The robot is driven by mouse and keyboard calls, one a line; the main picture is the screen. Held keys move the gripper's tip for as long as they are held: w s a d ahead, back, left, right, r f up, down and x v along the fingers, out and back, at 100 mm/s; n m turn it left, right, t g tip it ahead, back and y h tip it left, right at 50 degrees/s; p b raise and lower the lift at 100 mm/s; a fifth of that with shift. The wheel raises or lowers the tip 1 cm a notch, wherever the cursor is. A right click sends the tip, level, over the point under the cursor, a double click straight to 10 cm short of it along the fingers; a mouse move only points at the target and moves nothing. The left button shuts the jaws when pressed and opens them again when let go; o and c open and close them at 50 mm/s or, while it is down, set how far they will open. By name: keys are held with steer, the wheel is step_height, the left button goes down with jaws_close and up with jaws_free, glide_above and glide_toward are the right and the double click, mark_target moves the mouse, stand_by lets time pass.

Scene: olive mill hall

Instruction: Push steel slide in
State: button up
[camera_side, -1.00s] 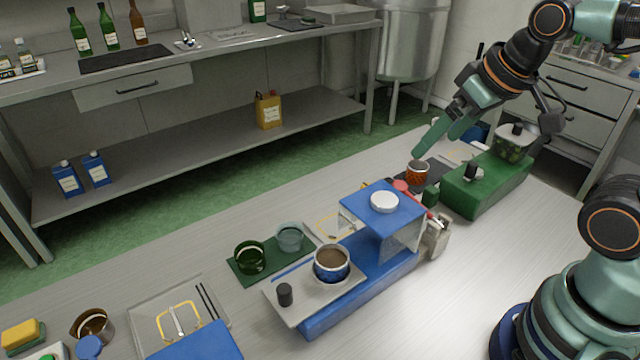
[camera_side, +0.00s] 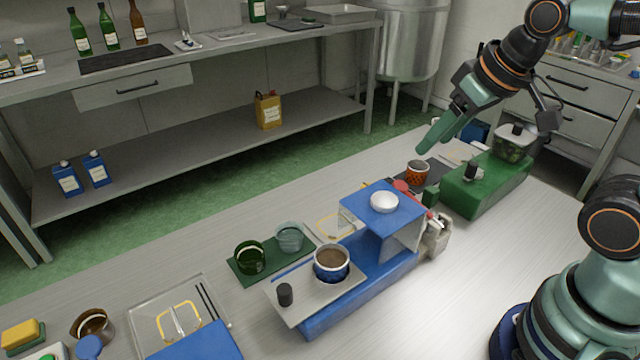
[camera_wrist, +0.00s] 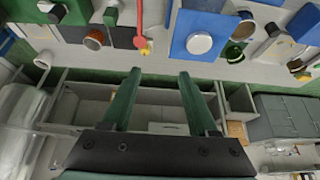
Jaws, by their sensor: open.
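The steel slide (camera_side: 312,302) is a flat grey plate drawn out from the lower left end of a blue housing (camera_side: 395,213). A black knob (camera_side: 285,294) stands at its outer end. A cup with a brown filling (camera_side: 332,263) sits on the slide, outside the raised blue hood. My gripper (camera_side: 432,146) is open and empty, held high beyond the housing at the right, well apart from the slide. In the wrist view its two green fingers (camera_wrist: 159,72) are spread, with the blue hood (camera_wrist: 205,22) above right. I cannot clearly pick out the slide there.
A green base (camera_side: 487,186) with a knob and a clear jar stands right of the housing. An orange cup (camera_side: 418,172) is near it. A dark green mat (camera_side: 268,262) with two glasses lies left of the slide. The bench's front right is clear.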

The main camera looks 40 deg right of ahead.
steer(key=w+a+n+g, duration=0.2)
steer(key=w+a, duration=0.1)
steer(key=a, duration=0.3)
steer(key=n+g, duration=0.3)
steer(key=g, duration=0.1)
glide_toward(283, 289)
step_height(283, 289, down, 9)
steer(key=shift+s+d+r, duration=0.1)
steer(key=shift+s+r, duration=0.05)
jaws_close()
stand_by(0.9)
